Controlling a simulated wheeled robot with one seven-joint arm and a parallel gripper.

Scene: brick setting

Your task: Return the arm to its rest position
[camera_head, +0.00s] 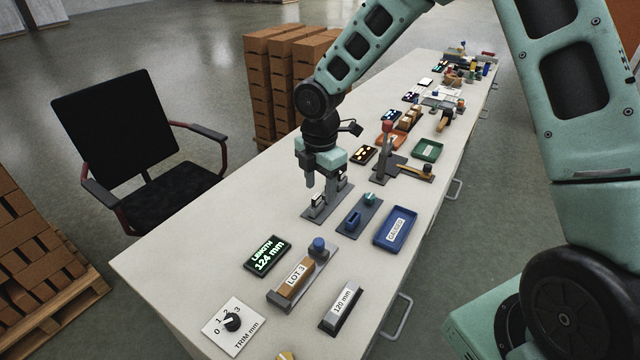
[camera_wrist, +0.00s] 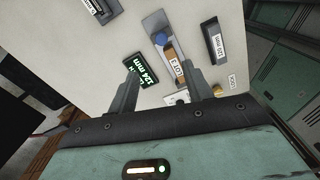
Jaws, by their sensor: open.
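My gripper (camera_head: 324,182) is at the end of my bent arm, above the white table, over a grey fixture (camera_head: 318,208) with small blocks. In the wrist view my gripper's two fingers (camera_wrist: 159,80) are spread apart, with nothing between their tips. Whether the fingers touch the fixture cannot be told from the head view. Beyond the fingers the wrist view shows the LOT 3 brick (camera_wrist: 178,72) in its grey holder and the green-lit length display (camera_wrist: 140,69).
On the long white table (camera_head: 180,255) stand a blue tray (camera_head: 396,231), a blue-handled slide plate (camera_head: 357,216), a 120 mm block (camera_head: 342,306) and a trim dial (camera_head: 233,321). A black chair (camera_head: 130,150) and brick stacks (camera_head: 275,80) stand left.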

